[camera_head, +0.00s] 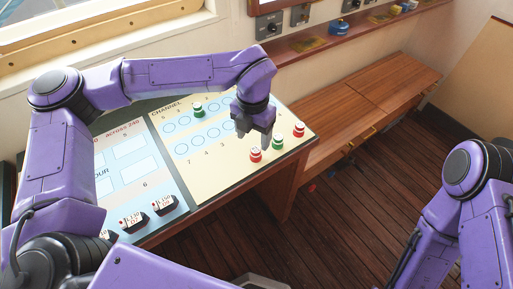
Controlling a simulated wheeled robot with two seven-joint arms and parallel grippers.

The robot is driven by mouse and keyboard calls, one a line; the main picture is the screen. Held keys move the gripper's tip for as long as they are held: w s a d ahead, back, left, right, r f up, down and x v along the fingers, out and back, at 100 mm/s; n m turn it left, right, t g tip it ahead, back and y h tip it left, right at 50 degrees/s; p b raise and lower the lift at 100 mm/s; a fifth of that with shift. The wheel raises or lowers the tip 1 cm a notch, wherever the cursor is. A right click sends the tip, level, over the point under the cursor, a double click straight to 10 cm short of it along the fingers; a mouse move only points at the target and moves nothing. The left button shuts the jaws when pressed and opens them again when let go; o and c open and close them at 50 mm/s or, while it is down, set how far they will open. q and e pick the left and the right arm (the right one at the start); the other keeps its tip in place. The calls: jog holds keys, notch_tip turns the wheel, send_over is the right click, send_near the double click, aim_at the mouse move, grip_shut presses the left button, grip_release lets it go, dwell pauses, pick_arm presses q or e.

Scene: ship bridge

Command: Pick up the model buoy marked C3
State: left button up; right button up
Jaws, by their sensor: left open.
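Several small model buoys stand on the channel board (215,165). A red and white one (256,155) is at the near edge, a green and white one (278,142) is right of it, and another red and white one (299,130) is at the right corner. Another green one (198,110) stands farther back on a circle. Their markings are too small to read, so I cannot tell which is C3. My left gripper (254,142) is open and points down just above and behind the nearest red buoy. My right arm shows at the right; its gripper is out of view.
A blue panel (131,160) on the left of the table holds several black and white blocks (132,221). A wooden bench (355,110) and a wall shelf with a blue object (339,27) are behind. The plank floor (345,220) at right is mostly clear.

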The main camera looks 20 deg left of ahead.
aim_at(256, 149)
pick_arm(q)
jog(key=f, duration=0.1)
jog(key=f+p, duration=0.1)
jog(key=f, duration=0.1)
jog(key=f+p, duration=0.1)
jog(key=f, duration=0.1)
jog(key=shift+d+f, duration=0.25)
jog(key=shift+d, duration=0.1)
jog(key=shift+f, duration=0.3)
jog(key=shift+s+r, duration=0.1)
jog(key=shift+s, duration=0.1)
jog(key=c, duration=1.1)
